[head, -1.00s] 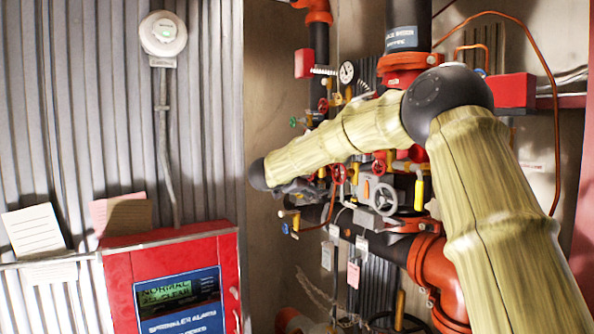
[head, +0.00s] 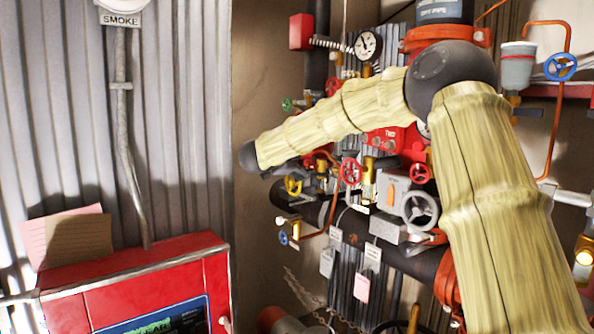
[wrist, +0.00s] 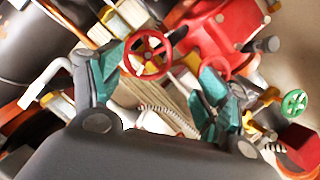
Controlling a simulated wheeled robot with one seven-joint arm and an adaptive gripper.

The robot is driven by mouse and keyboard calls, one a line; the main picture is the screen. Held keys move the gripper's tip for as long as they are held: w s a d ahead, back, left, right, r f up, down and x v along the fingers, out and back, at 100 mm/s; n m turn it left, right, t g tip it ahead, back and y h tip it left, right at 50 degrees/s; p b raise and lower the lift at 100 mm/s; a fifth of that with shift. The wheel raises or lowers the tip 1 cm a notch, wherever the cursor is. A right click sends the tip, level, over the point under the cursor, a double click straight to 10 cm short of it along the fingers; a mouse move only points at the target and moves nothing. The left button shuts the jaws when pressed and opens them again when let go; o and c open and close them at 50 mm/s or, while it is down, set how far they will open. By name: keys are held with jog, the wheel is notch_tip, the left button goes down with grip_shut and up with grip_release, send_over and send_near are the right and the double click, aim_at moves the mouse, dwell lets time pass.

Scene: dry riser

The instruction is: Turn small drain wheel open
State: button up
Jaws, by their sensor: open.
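My gripper (wrist: 162,76) is open, with its two teal fingers spread and nothing between the pads. In the wrist view a small red handwheel (wrist: 148,54) shows just beyond the fingertips, between them and nearer the left finger; I see no clear contact. In the head view my gripper (head: 303,167) is small and dark, partly lost among the valves. I cannot tell which wheel is the drain wheel, as no label is readable.
A green wheel (wrist: 294,103) is right of the fingers. A red alarm panel (head: 140,283) stands at left. A pressure gauge (head: 367,45) is above.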

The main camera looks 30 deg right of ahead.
aim_at(309, 167)
jog(key=s+d+p, duration=0.2)
jog(key=s+d, duration=0.1)
jog(key=w+f, duration=0.4)
jog(key=w, duration=0.3)
jog(key=shift+w+d+f+n, duration=0.15)
jog(key=shift+w+d+n, duration=0.1)
jog(key=shift+n, duration=0.15)
jog(key=shift+s+d+r, duration=0.1)
jog(key=shift+s+r, duration=0.15)
jog(key=shift+s, duration=0.3)
jog(key=shift+s+r, duration=0.25)
jog(key=shift+s, duration=0.25)
jog(key=c, duration=0.9)
jog(key=shift+s+r, duration=0.15)
jog(key=shift+s, duration=0.2)
jog(key=shift+c, duration=0.6)
jog(key=shift+s+r, duration=0.2)
jog(key=shift+s, duration=0.3)
